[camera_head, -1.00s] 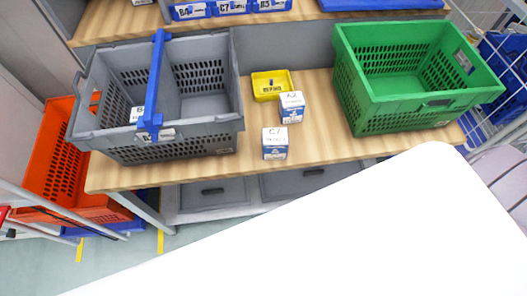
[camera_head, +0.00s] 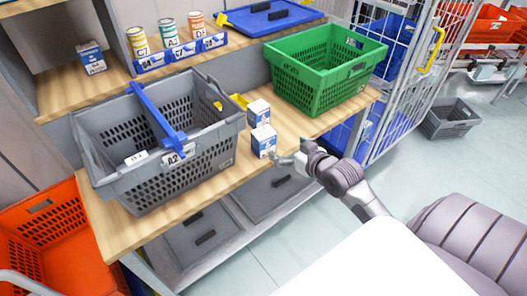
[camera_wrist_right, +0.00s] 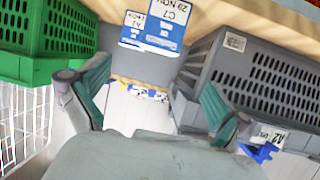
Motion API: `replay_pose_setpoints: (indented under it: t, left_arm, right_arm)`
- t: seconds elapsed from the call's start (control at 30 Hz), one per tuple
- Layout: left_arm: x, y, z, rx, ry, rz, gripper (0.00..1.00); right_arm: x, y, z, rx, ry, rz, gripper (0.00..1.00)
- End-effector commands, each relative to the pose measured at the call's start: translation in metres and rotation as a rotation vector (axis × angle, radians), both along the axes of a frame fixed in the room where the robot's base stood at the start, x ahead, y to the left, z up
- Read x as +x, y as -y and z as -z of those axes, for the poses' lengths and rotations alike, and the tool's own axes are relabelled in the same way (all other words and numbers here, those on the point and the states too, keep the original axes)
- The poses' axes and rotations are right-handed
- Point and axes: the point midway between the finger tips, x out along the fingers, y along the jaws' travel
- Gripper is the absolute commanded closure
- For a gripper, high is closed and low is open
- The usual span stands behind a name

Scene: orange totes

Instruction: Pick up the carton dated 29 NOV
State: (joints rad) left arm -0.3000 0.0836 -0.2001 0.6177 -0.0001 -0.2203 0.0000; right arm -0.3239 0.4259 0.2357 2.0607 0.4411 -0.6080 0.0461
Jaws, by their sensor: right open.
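Two blue-and-white cartons stand on the wooden bench between the grey tote and the green tote. The front carton (camera_head: 264,141) is near the bench edge; in the right wrist view its label reads C7 and appears to read 29 NOV (camera_wrist_right: 165,22). The other carton (camera_head: 258,112) stands just behind it and also shows in the right wrist view (camera_wrist_right: 131,30), its date too small to read. My right gripper (camera_head: 284,160) is open and empty, just right of the front carton. In the right wrist view its fingers (camera_wrist_right: 155,97) are spread, with the cartons beyond them. My left gripper is out of view.
The grey tote (camera_head: 205,128) with a blue bar stands left, the green tote (camera_head: 320,92) right. An orange tote (camera_head: 50,262) is lower left. Cans (camera_head: 167,32) and another carton (camera_head: 91,58) stand on the upper shelf.

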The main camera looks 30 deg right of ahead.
Motion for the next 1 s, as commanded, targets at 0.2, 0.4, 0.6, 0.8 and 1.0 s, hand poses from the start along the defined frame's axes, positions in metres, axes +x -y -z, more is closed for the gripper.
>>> replay_pose_setpoints:
  t: [0.2,0.4,0.6,0.8,1.0]
  left_arm:
    - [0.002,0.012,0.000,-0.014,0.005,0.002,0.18]
    - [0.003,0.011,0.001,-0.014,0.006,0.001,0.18]
    - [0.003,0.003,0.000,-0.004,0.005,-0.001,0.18]
    - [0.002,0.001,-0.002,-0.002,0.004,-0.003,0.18]
    - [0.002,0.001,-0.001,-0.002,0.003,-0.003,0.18]
  right_arm:
    - [0.039,0.001,0.014,0.001,0.003,0.002,0.00]
    - [0.068,0.001,0.027,0.001,0.000,0.000,0.00]
    - [0.081,0.001,0.031,0.002,0.001,0.001,0.00]
    - [0.110,0.000,0.038,0.002,-0.001,0.001,0.00]
    - [0.124,0.000,0.046,0.001,-0.001,0.000,0.00]
